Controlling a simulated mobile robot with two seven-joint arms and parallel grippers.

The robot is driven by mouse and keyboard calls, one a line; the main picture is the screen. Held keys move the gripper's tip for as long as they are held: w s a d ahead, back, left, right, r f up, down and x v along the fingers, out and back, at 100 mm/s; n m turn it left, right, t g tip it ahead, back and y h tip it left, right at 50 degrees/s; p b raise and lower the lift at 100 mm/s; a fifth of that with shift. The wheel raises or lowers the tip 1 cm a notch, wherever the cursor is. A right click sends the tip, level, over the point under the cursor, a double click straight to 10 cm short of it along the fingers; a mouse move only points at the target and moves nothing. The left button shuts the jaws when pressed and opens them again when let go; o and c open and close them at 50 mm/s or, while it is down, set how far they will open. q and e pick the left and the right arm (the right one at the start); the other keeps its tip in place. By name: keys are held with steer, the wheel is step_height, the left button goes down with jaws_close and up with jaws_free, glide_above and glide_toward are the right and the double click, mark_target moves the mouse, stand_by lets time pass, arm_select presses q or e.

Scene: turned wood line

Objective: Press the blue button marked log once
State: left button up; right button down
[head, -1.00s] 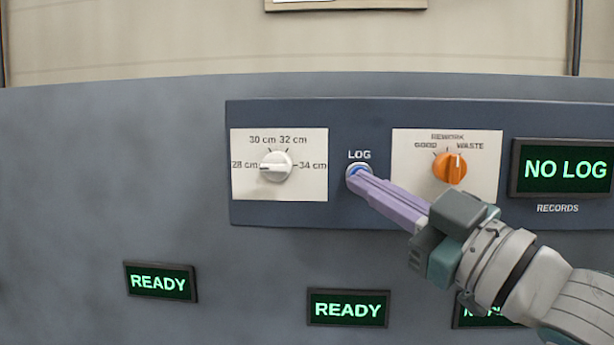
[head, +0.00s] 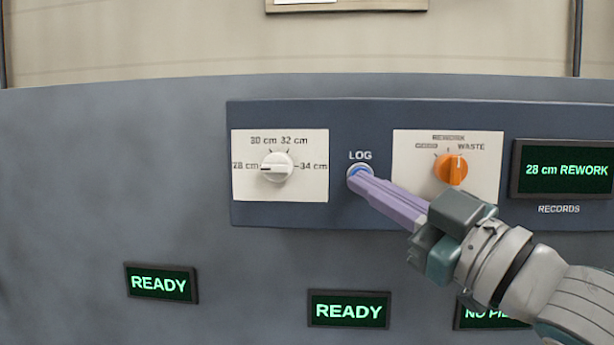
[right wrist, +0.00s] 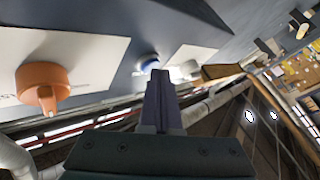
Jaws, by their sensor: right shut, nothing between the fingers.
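The blue log button (head: 359,170) sits in a pale ring under the word LOG on the dark blue panel (head: 290,215). My right gripper (head: 358,180) is shut and empty, its purple fingers pointing at the button and covering its lower part. Whether the tips touch the button I cannot tell. In the right wrist view the blue button (right wrist: 149,64) shows just beyond the shut fingertips (right wrist: 159,74). The records display (head: 566,170) reads "28 cm REWORK". My left gripper is not in view.
A white dial (head: 277,167) points to 28 cm, left of the button. An orange knob (head: 453,170) on a white plate points up near REWORK. Two lower displays (head: 161,283) (head: 348,309) read READY; another (head: 490,313) is partly hidden by my right arm.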

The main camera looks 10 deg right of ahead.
steer(key=shift+s+a+p, duration=0.2)
steer(key=shift+s+p, duration=0.2)
steer(key=shift+s, duration=0.3)
steer(key=s+p, duration=0.1)
steer(key=s, duration=0.1)
steer(key=s+a+p, duration=0.1)
steer(key=s, duration=0.1)
steer(key=shift+s+a, duration=0.2)
steer(key=shift+s, duration=0.2)
stand_by(0.3)
